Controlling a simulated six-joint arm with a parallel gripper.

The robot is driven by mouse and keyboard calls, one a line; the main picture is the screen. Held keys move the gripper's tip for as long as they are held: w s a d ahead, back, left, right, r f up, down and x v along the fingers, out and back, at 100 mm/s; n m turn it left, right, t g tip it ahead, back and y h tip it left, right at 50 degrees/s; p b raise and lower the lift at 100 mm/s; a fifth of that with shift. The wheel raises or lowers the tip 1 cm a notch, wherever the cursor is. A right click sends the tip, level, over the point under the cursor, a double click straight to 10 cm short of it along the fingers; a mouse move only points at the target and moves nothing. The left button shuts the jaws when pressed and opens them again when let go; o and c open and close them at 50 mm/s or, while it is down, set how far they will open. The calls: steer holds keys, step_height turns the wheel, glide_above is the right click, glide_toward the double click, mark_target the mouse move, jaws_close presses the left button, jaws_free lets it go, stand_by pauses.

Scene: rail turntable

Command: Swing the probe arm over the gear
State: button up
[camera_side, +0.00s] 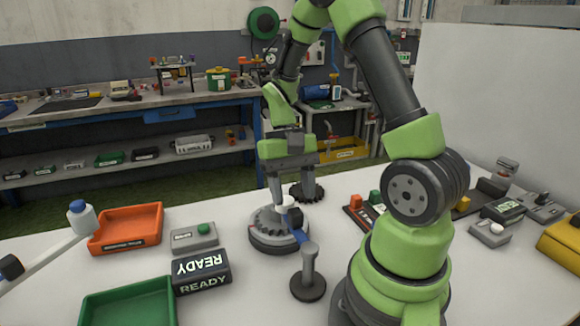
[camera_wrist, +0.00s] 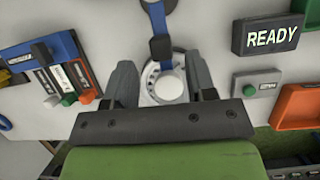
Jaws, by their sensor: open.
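A READY display (camera_side: 202,273), a green-button box (camera_side: 194,237), an orange tray (camera_side: 125,229) and a green tray (camera_side: 128,305) stand at left. A coloured-button panel (camera_side: 364,212) is at right.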

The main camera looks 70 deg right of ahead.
steer(key=v, duration=0.5)
steer(key=shift+r, duration=0.25)
steer(key=s+a+r+n+t+h, duration=0.1)
steer(key=s+a+r+n+t, duration=0.4)
steer(key=a+r+t, duration=0.5)
steer(key=s+a+r, duration=0.1)
steer(key=a, duration=0.1)
steer(key=shift+s+a+r, duration=0.25)
steer(key=shift+s+a, duration=0.15)
stand_by(2.2)
